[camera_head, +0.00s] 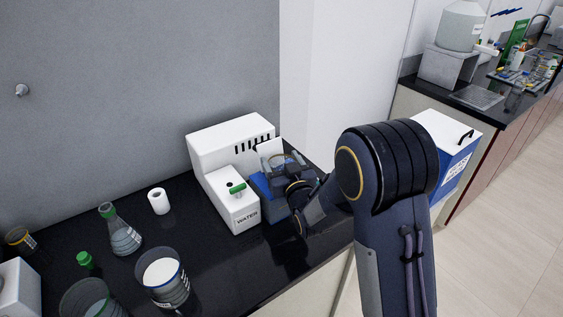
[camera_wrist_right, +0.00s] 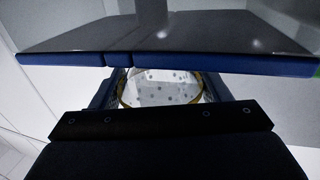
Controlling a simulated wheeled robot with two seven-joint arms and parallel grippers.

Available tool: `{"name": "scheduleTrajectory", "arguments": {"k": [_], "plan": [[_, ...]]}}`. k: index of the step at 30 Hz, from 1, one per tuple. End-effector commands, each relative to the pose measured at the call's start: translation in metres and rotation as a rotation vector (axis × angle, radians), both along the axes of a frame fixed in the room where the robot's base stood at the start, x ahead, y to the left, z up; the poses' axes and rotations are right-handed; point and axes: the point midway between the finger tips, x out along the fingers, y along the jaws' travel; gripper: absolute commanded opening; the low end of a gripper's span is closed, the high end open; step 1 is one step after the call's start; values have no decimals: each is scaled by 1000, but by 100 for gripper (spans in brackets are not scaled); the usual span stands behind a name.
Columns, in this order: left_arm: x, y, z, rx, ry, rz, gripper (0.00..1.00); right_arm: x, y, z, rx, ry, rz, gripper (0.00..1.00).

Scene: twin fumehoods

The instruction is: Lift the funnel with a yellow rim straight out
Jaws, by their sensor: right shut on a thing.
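The funnel (camera_wrist_right: 160,90) shows in the right wrist view as a pale, dotted inside with yellow rim edges at its left and right. Dark parts cover its upper and lower sides. My right gripper (camera_head: 283,170) is in the head view, at the right part of the black counter, beside the white WATER unit. It is shut on the funnel. In the head view the gripper and wrist hide most of the funnel, and I cannot tell whether it is clear of what is under it. My left gripper is not in view.
The white WATER unit (camera_head: 235,208) stands left of my gripper, with a blue box (camera_head: 273,207) close beside it. A flask (camera_head: 122,236), a white roll (camera_head: 158,201) and a beaker (camera_head: 165,281) stand further left. A blue-and-white box (camera_head: 452,150) is behind my arm.

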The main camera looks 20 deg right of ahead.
Motion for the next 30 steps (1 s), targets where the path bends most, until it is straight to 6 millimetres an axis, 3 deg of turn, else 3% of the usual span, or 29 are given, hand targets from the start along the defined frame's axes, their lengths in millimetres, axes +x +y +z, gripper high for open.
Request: {"name": "scheduleTrajectory", "arguments": {"k": [30], "plan": [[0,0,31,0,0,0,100,0,0,62,1,-2,1,48]]}}
